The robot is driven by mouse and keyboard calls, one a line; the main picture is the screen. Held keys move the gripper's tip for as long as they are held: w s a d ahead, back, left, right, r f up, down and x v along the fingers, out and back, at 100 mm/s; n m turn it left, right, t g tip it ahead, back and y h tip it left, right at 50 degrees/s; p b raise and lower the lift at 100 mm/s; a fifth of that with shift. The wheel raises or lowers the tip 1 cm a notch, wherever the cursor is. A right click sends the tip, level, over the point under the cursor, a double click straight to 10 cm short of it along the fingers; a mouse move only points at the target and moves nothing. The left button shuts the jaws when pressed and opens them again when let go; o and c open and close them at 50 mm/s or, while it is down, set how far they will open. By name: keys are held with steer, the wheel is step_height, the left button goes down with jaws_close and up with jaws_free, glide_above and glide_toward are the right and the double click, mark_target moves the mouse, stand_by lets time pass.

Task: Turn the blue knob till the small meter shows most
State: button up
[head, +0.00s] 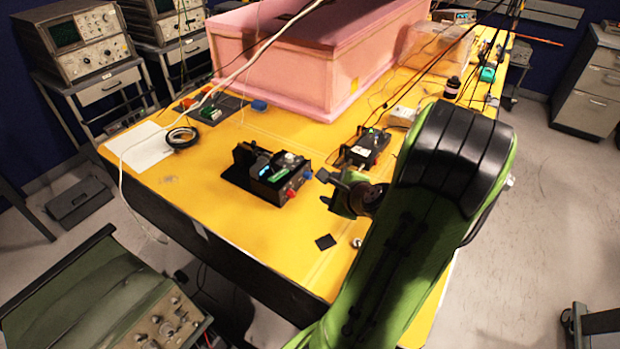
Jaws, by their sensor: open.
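A black box (258,182) with two knobs stands on the yellow table. The blue knob (307,174) is at its right end, and a red knob (291,193) is beside it, nearer the front. A small lit blue display (265,171) is on the box; I cannot read it or tell whether it is the small meter. My gripper (325,187) is open, just right of the two knobs, its fingers pointing left toward the box. It looks empty and apart from the blue knob. My arm hides part of the table's right side.
The yellow table (226,207) is clear left and front of the box. A second black device (364,148) stands close behind my gripper. A pink foam enclosure (290,80) fills the back. Cables hang overhead, including a white one.

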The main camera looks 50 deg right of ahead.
mark_target(310, 176)
steer(key=shift+m+h, duration=0.3)
steer(key=shift+m, duration=0.2)
steer(key=x, duration=1)
steer(key=d+b+x, duration=0.1)
steer(key=x, duration=0.4)
steer(key=shift+s+d+f, duration=0.1)
steer(key=shift+d+f, duration=0.05)
steer(key=shift+f, duration=0.2)
jaws_close()
